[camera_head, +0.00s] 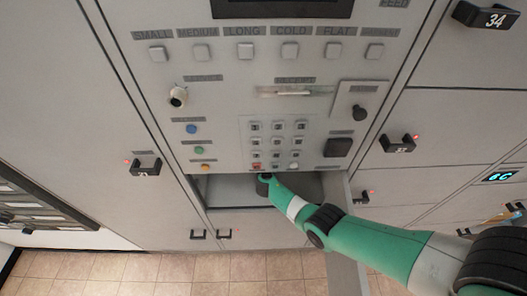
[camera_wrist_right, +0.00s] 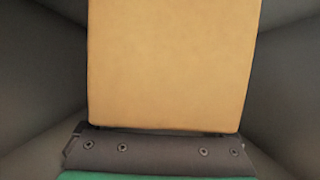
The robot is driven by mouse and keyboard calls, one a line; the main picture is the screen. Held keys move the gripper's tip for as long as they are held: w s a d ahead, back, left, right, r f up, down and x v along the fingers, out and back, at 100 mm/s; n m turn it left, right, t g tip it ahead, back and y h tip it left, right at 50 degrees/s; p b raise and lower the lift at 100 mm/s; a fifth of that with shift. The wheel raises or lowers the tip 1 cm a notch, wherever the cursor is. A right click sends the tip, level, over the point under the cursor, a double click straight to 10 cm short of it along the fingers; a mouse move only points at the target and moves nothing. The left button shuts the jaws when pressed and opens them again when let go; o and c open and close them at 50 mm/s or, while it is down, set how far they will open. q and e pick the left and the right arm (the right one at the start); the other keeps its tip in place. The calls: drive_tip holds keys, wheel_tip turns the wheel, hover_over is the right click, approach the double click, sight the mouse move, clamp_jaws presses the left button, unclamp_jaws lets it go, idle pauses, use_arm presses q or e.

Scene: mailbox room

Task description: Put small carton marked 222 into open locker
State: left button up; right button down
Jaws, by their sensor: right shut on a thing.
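The small carton (camera_wrist_right: 170,65) is a plain tan box that fills the middle of the right wrist view; no 222 mark shows on the face I see. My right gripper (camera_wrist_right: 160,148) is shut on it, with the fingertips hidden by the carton. In the head view my right arm reaches into the open locker (camera_head: 230,190) under the control panel. Grey walls (camera_wrist_right: 290,70) surround the carton in the wrist view. The carton is hidden in the head view. My left gripper is not in view.
The control panel (camera_head: 225,120) with buttons and a keypad is just above the opening. An open door (camera_head: 343,235) stands out at the opening's right side, close to my arm. Closed lockers with black handles (camera_head: 145,165) lie around. The tiled floor (camera_head: 150,275) is clear.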

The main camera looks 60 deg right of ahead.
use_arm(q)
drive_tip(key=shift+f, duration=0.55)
use_arm(e)
drive_tip(key=shift+f, duration=0.65)
drive_tip(key=shift+f, duration=0.15)
unclamp_jaws()
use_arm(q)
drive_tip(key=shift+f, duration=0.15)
